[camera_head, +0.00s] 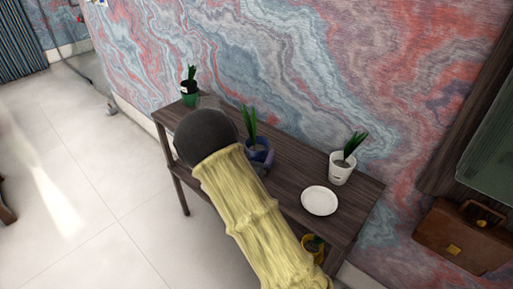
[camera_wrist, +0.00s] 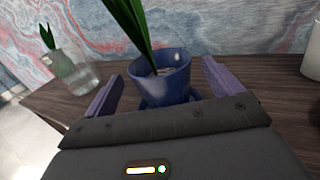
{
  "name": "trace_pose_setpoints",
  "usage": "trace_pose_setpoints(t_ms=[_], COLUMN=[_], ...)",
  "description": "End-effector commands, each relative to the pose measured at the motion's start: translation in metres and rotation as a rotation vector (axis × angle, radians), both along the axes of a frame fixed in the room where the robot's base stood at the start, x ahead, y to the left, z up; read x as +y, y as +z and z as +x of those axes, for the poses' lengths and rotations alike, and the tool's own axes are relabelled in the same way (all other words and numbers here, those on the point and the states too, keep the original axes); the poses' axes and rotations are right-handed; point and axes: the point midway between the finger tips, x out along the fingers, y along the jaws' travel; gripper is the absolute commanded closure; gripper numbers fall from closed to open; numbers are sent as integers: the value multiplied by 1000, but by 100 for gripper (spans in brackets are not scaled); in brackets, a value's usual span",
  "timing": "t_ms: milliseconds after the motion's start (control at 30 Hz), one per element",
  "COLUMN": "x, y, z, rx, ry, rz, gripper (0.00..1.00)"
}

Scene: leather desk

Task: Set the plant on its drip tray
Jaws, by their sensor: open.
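A plant with long green leaves in a blue pot (camera_head: 262,153) stands upright on the dark wooden table. In the wrist view the blue pot (camera_wrist: 168,77) is between the fingers of my open gripper (camera_wrist: 160,75), with a gap visible on each side. A blue rim, perhaps a saucer, shows low beside the pot's base, partly hidden by my gripper. A round white saucer (camera_head: 320,201) lies empty on the table to the right. Near it stands a plant in a white pot (camera_head: 341,170). In the head view my arm hides most of my gripper.
A plant in a yellow pot (camera_head: 313,247) is on the lower shelf. A marbled wall (camera_head: 300,70) runs behind the table. A brown briefcase (camera_head: 450,237) is at the right.

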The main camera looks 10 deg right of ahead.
Motion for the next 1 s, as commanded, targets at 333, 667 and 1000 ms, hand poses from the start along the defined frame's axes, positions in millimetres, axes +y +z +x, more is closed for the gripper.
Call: trace_pose_setpoints(t_ms=[333, 667, 1000], x=[36, 44, 44], y=[-1, 0, 0], z=[-57, -73, -72], rx=[2, -1, 0], ry=[3, 0, 0], rz=[1, 1, 1], gripper=[8, 8, 8])
